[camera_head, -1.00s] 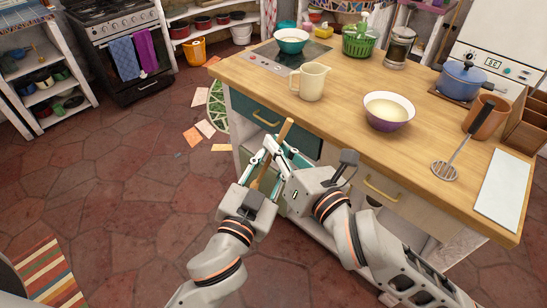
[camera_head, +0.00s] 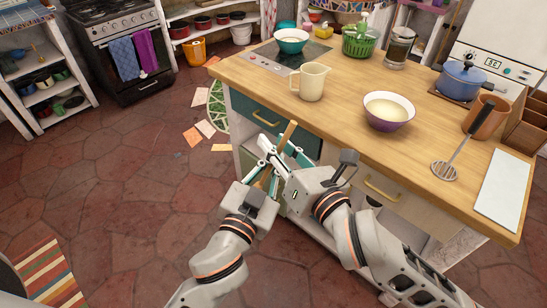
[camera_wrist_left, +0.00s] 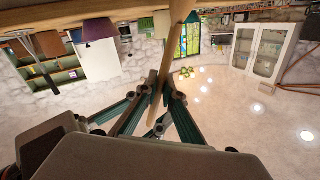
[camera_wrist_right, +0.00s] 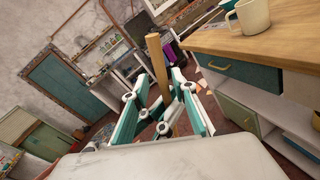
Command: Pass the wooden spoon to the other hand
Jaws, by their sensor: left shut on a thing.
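The wooden spoon (camera_head: 291,132) is held slanted in front of the counter's near left drawers, its pale stick rising between both grippers. It also shows in the left wrist view (camera_wrist_left: 154,76) and the right wrist view (camera_wrist_right: 153,52). My left gripper (camera_head: 268,158) is shut on it. My right gripper (camera_head: 289,160) has its fingers on either side of the spoon, close to the left fingers; a narrow gap shows beside the stick in the right wrist view. The spoon's lower part is mostly hidden by the grippers.
The wooden counter (camera_head: 335,125) is close behind and right of the grippers. The tiled floor (camera_head: 130,190) at left is mostly free.

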